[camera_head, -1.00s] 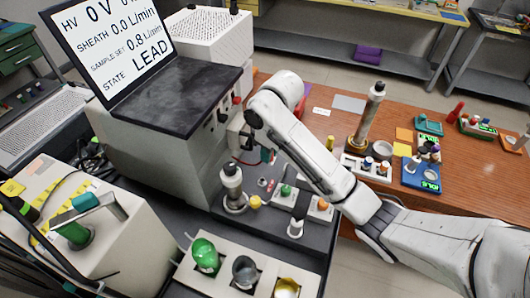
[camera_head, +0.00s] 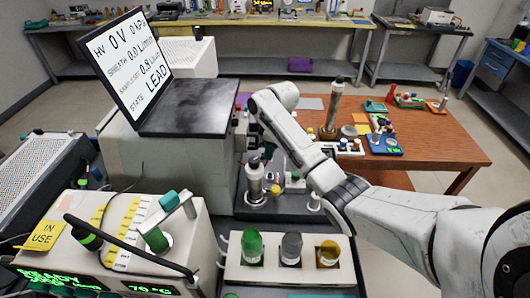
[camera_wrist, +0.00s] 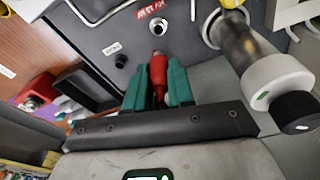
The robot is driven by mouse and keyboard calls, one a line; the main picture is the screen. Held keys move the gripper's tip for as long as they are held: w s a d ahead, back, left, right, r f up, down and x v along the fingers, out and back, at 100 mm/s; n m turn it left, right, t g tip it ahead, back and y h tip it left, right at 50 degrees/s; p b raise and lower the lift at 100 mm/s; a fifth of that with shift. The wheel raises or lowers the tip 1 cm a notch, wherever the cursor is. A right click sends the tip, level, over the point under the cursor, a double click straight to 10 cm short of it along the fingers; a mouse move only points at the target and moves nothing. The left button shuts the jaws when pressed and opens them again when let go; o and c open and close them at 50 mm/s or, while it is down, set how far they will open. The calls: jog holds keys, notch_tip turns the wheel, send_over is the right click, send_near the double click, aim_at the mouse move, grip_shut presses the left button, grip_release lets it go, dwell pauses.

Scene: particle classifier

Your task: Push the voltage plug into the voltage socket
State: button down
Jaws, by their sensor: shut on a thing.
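In the wrist view, my gripper (camera_wrist: 158,72) has green fingers shut on a red voltage plug (camera_wrist: 158,82). The plug's narrow end points at the grey instrument panel (camera_wrist: 100,30). Just beyond it on the panel is a round socket with a pale ring (camera_wrist: 161,26), near a small red label (camera_wrist: 150,8). The plug tip looks apart from this ring, but the exact gap is unclear. In the head view, my white arm reaches the side of the instrument (camera_head: 180,165), and the contact area is mostly hidden.
A black knob (camera_wrist: 120,61) is left of the plug. In the head view, a metal canister (camera_head: 255,185) stands below the gripper, and a screen (camera_head: 128,62) reads LEAD.

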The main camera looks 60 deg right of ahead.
dwell(0.5)
jog(key=shift+f, duration=0.15)
jog(key=shift+f+b, duration=1.7)
jog(key=shift+f, duration=1.1)
jog(key=shift+p, duration=0.65)
jog(key=shift+s+f+b, duration=0.1)
jog(key=shift+f+b, duration=0.8)
jog(key=shift+f, duration=0.6)
jog(key=c, duration=0.9)
grip_release()
